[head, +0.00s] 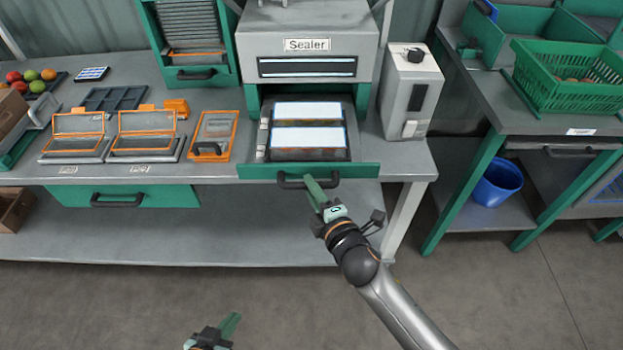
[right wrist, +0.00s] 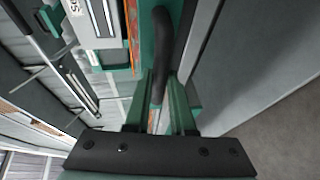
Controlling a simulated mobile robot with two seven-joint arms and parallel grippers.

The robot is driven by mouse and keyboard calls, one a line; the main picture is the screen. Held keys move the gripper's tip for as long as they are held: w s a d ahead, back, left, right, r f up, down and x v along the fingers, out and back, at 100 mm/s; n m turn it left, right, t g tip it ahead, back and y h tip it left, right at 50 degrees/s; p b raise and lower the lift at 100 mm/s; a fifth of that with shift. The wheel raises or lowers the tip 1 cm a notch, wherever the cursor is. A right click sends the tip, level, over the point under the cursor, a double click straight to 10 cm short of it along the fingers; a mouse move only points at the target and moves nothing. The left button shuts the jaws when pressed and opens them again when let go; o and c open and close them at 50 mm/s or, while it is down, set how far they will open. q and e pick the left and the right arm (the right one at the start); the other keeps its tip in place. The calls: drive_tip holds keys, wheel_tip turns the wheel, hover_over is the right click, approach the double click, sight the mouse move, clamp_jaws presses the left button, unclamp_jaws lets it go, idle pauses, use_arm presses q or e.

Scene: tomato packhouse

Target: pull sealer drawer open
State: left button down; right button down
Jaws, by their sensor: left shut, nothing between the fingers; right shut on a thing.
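The sealer (head: 306,40) is a grey machine with a "Sealer" label at the back of the bench. Its drawer (head: 362,171) has a green front and stands pulled out, with two white-topped trays (head: 308,112) inside. My right gripper (head: 313,186) is shut on the black drawer handle (head: 290,181). In the right wrist view the handle (right wrist: 161,50) runs between the green fingers (right wrist: 160,105). My left gripper (head: 233,322) is shut and empty, low in the head view, over the floor and away from the bench.
Orange-framed trays (head: 145,122) and an orange-rimmed piece (head: 213,135) lie on the bench left of the drawer. A grey box unit (head: 410,90) stands right of the sealer. A green crate (head: 570,75) sits on the right table, with a blue bucket (head: 497,182) below. Floor in front is clear.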

drive_tip(key=shift+s, duration=0.65)
drive_tip(key=c, duration=0.8)
unclamp_jaws()
drive_tip(key=shift+o, duration=0.2)
drive_tip(key=shift+s, duration=0.1)
drive_tip(key=v, duration=1.2)
drive_tip(key=shift+d, duration=0.15)
drive_tip(key=shift+s+r, duration=0.1)
drive_tip(key=s+d+f+m+g+h, duration=0.2)
drive_tip(key=s+d+f+m, duration=0.3)
drive_tip(key=f+m, duration=0.3)
drive_tip(key=s+d+f+m+g+h+p, duration=0.1)
drive_tip(key=s+d+f+m+g, duration=0.2)
drive_tip(key=f+m, duration=0.6)
drive_tip(key=s+d+m, duration=0.2)
drive_tip(key=d, duration=0.1)
drive_tip(key=shift+s+d+m+h+p, duration=0.2)
drive_tip(key=shift+s+m+h+p, duration=0.1)
drive_tip(key=shift+s+m+h, duration=0.1)
